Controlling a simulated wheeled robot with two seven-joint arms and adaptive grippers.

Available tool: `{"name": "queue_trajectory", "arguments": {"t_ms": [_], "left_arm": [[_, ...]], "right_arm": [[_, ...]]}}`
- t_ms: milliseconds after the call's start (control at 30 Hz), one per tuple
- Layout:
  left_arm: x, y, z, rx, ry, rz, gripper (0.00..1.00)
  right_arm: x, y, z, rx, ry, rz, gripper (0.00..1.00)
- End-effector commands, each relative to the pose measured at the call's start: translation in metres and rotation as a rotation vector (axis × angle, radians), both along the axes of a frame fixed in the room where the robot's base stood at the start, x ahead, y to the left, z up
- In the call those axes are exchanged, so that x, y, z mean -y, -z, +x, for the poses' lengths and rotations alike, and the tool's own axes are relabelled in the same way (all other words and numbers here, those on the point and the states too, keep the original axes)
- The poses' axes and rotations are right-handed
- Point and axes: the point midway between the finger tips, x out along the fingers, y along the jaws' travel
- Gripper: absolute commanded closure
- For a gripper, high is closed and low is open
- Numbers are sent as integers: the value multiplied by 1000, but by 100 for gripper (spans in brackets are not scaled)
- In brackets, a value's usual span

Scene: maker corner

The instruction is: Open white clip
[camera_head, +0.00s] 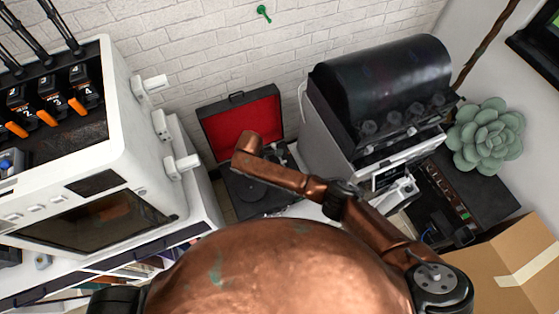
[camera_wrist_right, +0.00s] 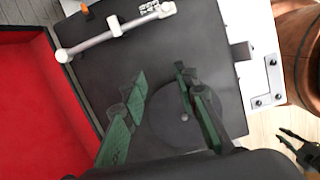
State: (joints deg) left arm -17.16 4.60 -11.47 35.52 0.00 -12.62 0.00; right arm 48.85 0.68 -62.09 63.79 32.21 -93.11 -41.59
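A dark turntable (camera_wrist_right: 185,45) sits in an open case with a red-lined lid (camera_wrist_right: 45,90); the case also shows in the head view (camera_head: 243,127). A white tonearm (camera_wrist_right: 90,43) lies along its far edge. A small white piece (camera_wrist_right: 115,25) around the middle of the tonearm looks like the clip; whether it is open or shut is too small to tell. My right gripper (camera_wrist_right: 160,73) is open and empty above the turntable, its green-tinted fingers apart from the tonearm. A dark claw (camera_wrist_right: 302,148), probably my left gripper, shows at the wrist view's lower right.
A white machine (camera_head: 130,130) with white side fittings stands left of the turntable. A black-topped machine (camera_head: 380,95) stands to its right. A cardboard box (camera_head: 505,265) and a succulent (camera_head: 485,135) are farther right. A brick wall (camera_head: 220,45) closes off the back.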

Motion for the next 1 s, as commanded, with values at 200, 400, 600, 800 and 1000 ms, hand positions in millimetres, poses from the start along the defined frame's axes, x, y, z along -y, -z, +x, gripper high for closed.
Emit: {"name": "queue_trajectory", "arguments": {"t_ms": [200, 400, 600, 800, 1000], "left_arm": [[0, 1, 0, -1, 0, 0, 82], [0, 5, -1, -2, 0, -1, 82], [0, 14, -4, -7, 0, 0, 82], [0, 20, -6, -10, 0, -1, 82], [0, 21, -6, -10, 0, -1, 82]], "right_arm": [[19, -34, 47, 44, -90, -148, 72], [28, -24, 55, 48, -99, -170, 72], [39, 7, 59, 47, -99, -169, 72], [47, 28, 63, 48, -98, -168, 72], [49, 34, 64, 49, -99, -167, 72]]}}
